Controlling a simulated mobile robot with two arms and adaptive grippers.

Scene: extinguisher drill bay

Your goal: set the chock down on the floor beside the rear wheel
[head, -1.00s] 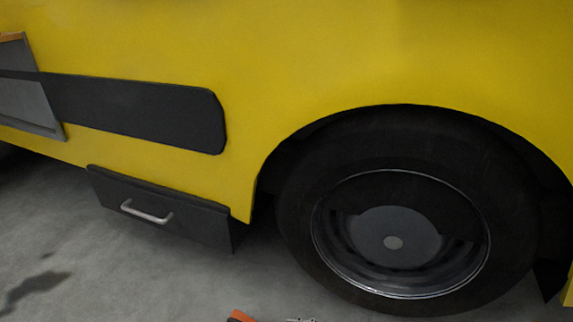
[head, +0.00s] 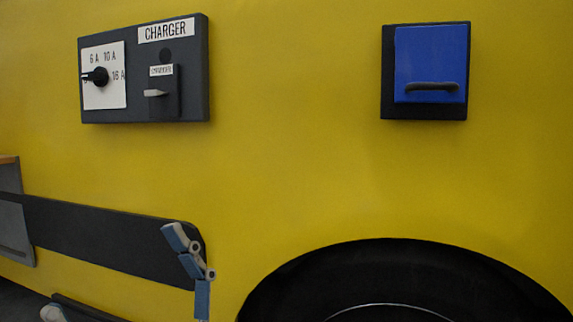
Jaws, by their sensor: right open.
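Only the upper part of the rear wheel (head: 390,285) shows, a black tyre under the yellow arch at the bottom right of the head view, with a thin edge of its rim. My right gripper (head: 114,276) is open at the lower left, in front of the dark side strip. One pale finger with blue-grey parts shows well, and only a tip of the other shows at the bottom edge. I see nothing between the fingers. The chock is not in view, nor is the floor beside the wheel. My left gripper is not in view.
The yellow vehicle side (head: 300,150) fills the view. A charger panel (head: 194,95) with a dial and switch is at the upper left. A blue flap (head: 430,60) with a dark handle is at the upper right. A dark strip (head: 100,235) runs along the lower left.

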